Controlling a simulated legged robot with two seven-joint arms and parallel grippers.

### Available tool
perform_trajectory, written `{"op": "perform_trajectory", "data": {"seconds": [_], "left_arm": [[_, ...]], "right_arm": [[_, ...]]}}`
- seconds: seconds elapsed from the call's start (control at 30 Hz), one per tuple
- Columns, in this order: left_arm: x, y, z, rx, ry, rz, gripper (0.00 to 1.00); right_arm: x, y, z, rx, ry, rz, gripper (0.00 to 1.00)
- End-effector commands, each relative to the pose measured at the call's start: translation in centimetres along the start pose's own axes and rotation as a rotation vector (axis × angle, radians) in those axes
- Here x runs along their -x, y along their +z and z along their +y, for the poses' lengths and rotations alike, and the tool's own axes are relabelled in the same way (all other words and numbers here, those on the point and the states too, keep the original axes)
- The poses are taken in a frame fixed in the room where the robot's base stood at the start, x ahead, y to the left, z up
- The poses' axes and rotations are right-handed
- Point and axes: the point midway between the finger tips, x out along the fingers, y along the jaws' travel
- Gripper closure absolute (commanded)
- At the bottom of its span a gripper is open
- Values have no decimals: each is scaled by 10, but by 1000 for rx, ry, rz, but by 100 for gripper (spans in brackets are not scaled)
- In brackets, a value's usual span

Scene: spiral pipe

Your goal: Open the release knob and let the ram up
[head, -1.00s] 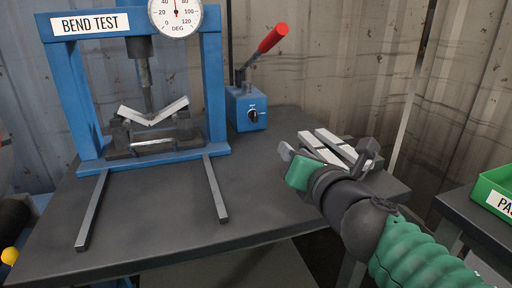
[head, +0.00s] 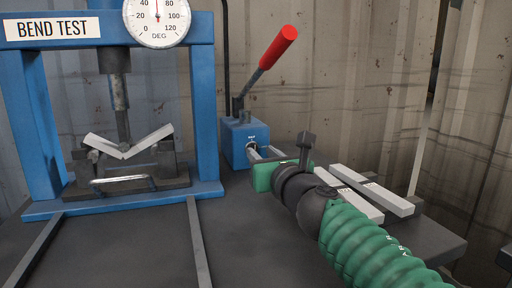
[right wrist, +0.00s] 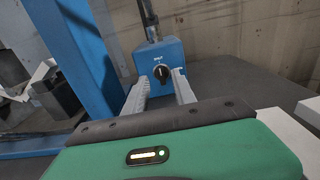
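The blue pump box (head: 240,135) stands on the bench right of the press, with a red-handled lever (head: 275,47) rising from it. The release knob (right wrist: 161,72) is a black dial with a pale pointer on the box's front, seen between my right gripper's fingers in the right wrist view. My right gripper (head: 262,153) is open and faces the knob; contact is not visible. The ram (head: 120,100) is down on a bent metal strip (head: 152,137), which forms a V in the blue press frame (head: 204,110). My left gripper is not in view.
The angle gauge (head: 157,20) hangs at the top of the press. Several pale metal bars (head: 372,190) lie on the bench to the right, beside my right arm. Two grey rails (head: 198,245) run forward from the press. The bench between them is clear.

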Motion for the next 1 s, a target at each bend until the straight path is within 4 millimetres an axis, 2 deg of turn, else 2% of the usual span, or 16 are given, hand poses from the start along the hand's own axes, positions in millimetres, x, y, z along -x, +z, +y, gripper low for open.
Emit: {"op": "perform_trajectory", "data": {"seconds": [0.1, 0.2, 0.33, 0.57, 0.8, 1.0], "left_arm": [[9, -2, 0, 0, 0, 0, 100], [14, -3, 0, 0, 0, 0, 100], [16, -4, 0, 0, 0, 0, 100], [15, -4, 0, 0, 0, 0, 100], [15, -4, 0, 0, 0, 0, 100], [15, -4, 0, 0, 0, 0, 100]], "right_arm": [[-27, 1, 0, 0, 0, 2, 68], [-42, 2, 0, 0, 0, 1, 68], [-51, 1, 0, -1, 0, 0, 68], [-51, 0, 0, -1, -1, 0, 68], [-51, 0, 0, -1, 0, 0, 98], [-51, 0, 0, -2, 0, 0, 100]]}}
